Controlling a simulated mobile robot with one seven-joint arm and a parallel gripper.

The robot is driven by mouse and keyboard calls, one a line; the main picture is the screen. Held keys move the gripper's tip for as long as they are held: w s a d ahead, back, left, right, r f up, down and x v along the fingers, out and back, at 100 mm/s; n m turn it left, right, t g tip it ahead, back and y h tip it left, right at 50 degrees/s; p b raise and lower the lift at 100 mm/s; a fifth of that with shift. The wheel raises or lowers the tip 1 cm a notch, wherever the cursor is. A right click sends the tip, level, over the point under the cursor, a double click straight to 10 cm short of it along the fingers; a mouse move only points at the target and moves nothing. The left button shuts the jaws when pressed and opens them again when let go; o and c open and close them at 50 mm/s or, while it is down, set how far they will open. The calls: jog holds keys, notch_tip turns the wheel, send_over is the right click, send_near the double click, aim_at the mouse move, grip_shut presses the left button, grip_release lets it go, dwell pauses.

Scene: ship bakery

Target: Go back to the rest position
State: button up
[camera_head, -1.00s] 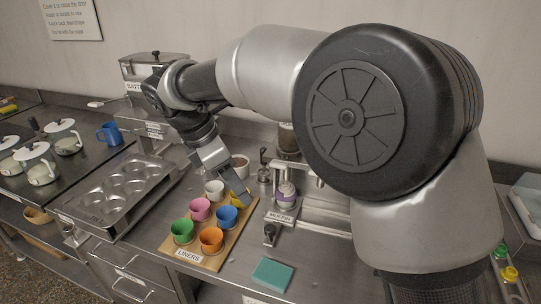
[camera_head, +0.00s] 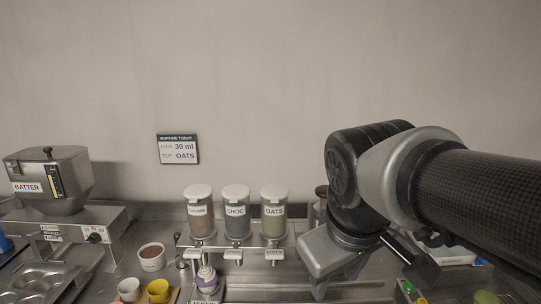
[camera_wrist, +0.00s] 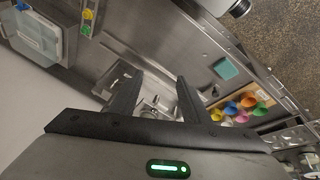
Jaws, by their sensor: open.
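My gripper (camera_wrist: 157,98) shows in the wrist view with its two dark fingers spread apart and nothing between them. It is open and empty, raised above the steel counter (camera_wrist: 205,45).
Three topping dispensers (camera_head: 236,212) stand in a row at the back. The batter hopper (camera_head: 68,180) is at the left, with a muffin tin (camera_head: 45,278) below it. Coloured liner cups (camera_wrist: 247,102) and a teal sponge (camera_wrist: 226,68) lie on the counter. A pale lidded box (camera_wrist: 38,35) is at upper left.

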jog(key=s+d+m, duration=0.2)
jog(key=s+m, duration=0.1)
jog(key=s+d+f+m+t, duration=0.1)
jog(key=m, duration=0.1)
jog(key=shift+s+d+y+p, duration=0.15)
jog(key=shift+d+y+p, duration=0.15)
jog(key=shift+d, duration=0.05)
dwell(1.2)
